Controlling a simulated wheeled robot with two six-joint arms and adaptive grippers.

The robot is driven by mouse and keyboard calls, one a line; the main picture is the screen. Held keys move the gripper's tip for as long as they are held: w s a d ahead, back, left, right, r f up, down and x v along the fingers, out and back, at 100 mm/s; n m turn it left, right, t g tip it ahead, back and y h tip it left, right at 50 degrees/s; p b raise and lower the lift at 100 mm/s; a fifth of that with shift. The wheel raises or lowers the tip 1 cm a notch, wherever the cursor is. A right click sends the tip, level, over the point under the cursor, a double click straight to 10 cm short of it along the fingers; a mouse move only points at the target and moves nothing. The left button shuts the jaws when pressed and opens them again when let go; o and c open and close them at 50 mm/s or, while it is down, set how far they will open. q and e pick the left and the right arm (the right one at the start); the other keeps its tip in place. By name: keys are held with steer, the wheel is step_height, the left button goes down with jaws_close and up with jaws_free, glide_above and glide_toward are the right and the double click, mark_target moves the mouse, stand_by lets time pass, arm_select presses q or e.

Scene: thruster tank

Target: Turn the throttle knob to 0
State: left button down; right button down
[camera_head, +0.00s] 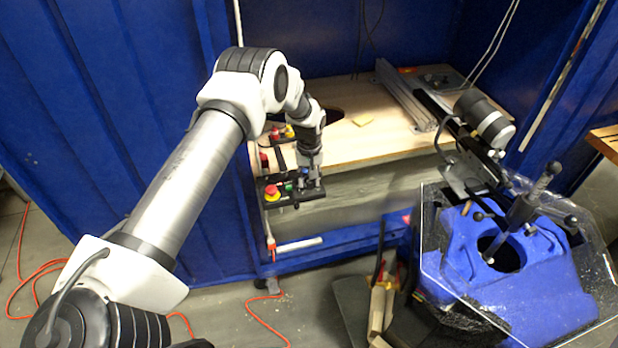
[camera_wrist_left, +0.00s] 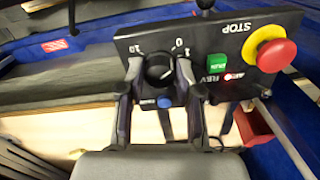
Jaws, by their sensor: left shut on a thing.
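The throttle knob (camera_wrist_left: 159,71) is a round dark knob on a black control panel (camera_wrist_left: 130,38), with upside-down markings that look like 10 and 0 near it. My left gripper (camera_wrist_left: 160,76) has a finger on each side of the knob and is shut on it. Where the knob points cannot be made out. In the head view my left gripper (camera_head: 309,178) reaches down onto the panel (camera_head: 296,199) and hides the knob. My right gripper is in neither view.
Beside the knob are a green button (camera_wrist_left: 217,62), a lit red indicator (camera_wrist_left: 233,76) and a red-and-yellow stop button (camera_wrist_left: 275,54). Behind the panel is a wooden surface (camera_head: 350,138). A blue machine (camera_head: 540,262) under a clear sheet stands at the right.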

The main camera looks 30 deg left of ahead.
arm_select(q)
steer(key=shift+n, duration=1.1)
steer(key=c, duration=0.8)
jaws_free()
steer(key=shift+o, duration=0.2)
steer(key=shift+w+f, duration=0.1)
steer(key=shift+f, duration=0.05)
step_height(320, 180, up, 12)
